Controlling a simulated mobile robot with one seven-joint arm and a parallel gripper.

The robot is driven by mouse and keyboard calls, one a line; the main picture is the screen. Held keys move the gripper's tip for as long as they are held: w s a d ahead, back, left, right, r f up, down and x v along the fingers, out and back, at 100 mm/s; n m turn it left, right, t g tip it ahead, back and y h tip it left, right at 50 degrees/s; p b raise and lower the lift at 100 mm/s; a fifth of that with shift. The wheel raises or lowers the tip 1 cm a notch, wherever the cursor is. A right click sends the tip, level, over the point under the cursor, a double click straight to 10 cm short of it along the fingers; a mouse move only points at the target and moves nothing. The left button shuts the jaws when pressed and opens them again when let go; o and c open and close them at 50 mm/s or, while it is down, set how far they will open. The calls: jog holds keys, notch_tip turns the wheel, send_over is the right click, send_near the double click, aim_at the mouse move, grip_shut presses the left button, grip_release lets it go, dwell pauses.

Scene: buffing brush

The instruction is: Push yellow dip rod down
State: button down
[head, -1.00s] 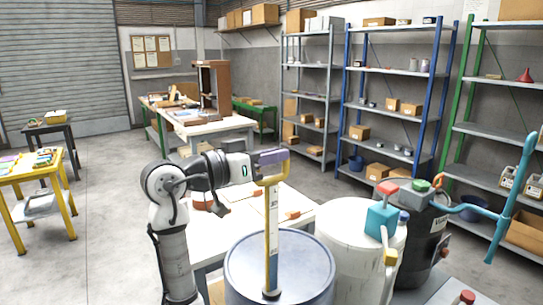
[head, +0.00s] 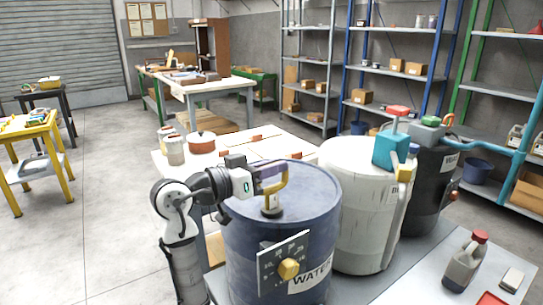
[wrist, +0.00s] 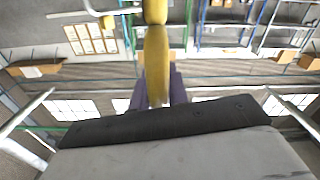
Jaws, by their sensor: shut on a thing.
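The yellow dip rod (head: 271,202) stands upright in the lid of the blue water barrel (head: 240,240). Only its yellow handle and a short dark collar show above the lid in the head view; the rod's long scale is out of sight. My gripper (head: 273,171), with purple fingers, is shut on the handle from the left, just above the barrel top. In the wrist view the yellow handle (wrist: 157,60) runs between the purple fingers (wrist: 176,88).
A white barrel (head: 345,225) with a teal pump (head: 391,149) and a dark barrel (head: 425,195) stand to the right. A table with pots (head: 201,143) is behind.

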jog(key=shift+s+f+b, duration=0.1)
jog(key=shift+f+b, duration=0.75)
jog(key=shift+f, duration=1.25)
jog(key=c, duration=1.4)
grip_release()
jog(key=b+v, duration=0.1)
jog(key=v, duration=1.2)
jog(key=shift+s+a, duration=0.25)
jog(key=shift+a, duration=0.05)
